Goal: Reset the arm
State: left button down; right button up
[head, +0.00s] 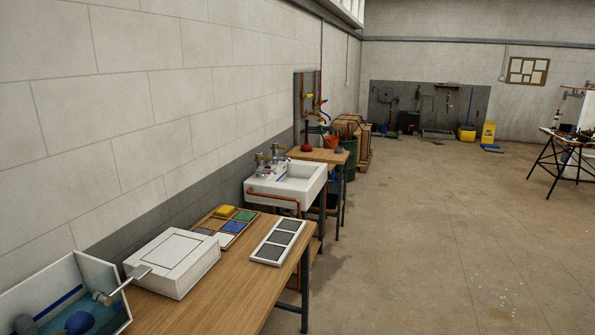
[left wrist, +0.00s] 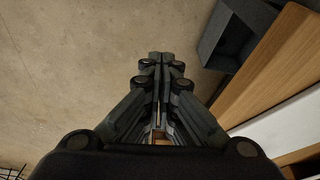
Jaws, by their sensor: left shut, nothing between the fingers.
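My left gripper (left wrist: 158,62) shows in the left wrist view with its two fingers together. It is shut with nothing between the fingers, and it hangs over bare concrete floor. No gripper or arm shows in the head view. My right gripper is in neither view.
A wooden bench (head: 245,268) stands along the left wall, with a white box (head: 172,262), a tray of coloured pads (head: 227,224) and a grey-panelled white plate (head: 278,241). A white sink (head: 288,183) is beyond it. The floor (head: 430,250) to the right is clear.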

pick_arm(q)
jog(key=s+f+g+b, duration=0.1)
jog(key=s+f, duration=0.2)
jog(key=f, duration=0.8)
jog(key=s+f+b, duration=0.1)
jog(key=s+f, duration=0.2)
jog(key=f, duration=0.9)
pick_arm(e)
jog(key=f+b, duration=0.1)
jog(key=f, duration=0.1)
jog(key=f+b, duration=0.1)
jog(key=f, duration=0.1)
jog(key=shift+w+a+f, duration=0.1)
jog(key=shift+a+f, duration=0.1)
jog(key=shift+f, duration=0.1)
pick_arm(q)
jog(key=s+a+f+g, duration=0.1)
jog(key=s+a+f, duration=0.2)
jog(key=s+f, duration=1)
jog(key=shift+s+a+f, duration=0.15)
jog(key=shift+s+f, duration=0.15)
jog(key=shift+s, duration=0.3)
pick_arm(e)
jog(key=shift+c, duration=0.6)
